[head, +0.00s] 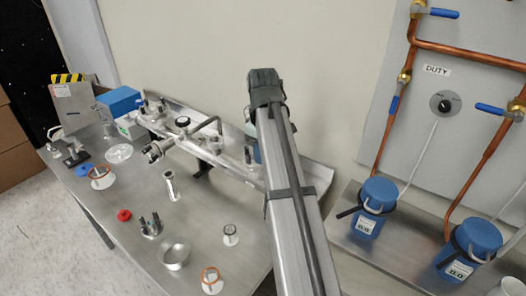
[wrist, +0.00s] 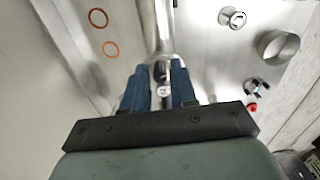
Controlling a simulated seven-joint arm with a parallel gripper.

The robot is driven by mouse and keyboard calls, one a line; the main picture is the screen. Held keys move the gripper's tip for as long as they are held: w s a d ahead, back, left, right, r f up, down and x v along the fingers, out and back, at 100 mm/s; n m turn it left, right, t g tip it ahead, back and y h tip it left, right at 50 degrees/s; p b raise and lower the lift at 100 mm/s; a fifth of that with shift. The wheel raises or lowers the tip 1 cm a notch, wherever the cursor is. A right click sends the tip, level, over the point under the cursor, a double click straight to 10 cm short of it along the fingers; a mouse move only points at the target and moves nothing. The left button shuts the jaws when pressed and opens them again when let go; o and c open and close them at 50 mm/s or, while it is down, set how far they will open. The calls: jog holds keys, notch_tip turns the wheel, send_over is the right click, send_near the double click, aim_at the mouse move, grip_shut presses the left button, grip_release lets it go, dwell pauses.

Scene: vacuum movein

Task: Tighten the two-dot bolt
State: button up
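My gripper (wrist: 160,80) shows in the wrist view, with two blue fingers apart and a small metal piece (wrist: 163,91) between them. I cannot tell whether the fingers touch it. A shiny tube (wrist: 160,25) runs away from the fingertips. In the head view the gripper cannot be made out. There a metal tube assembly (head: 215,155) with upright bolts and clamps lies along the back of the steel table (head: 115,205). Marks on the bolts are too small to read, so I cannot tell which is the two-dot bolt.
A blue box (head: 119,101) stands at the back left. Blue-topped units (head: 377,195) stand at the right.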

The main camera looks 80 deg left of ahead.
grip_shut()
jog(key=shift+m, duration=1.6)
jog(key=shift+o, duration=1.5)
grip_release()
jog(key=shift+r, duration=0.1)
jog(key=shift+r, duration=3.7)
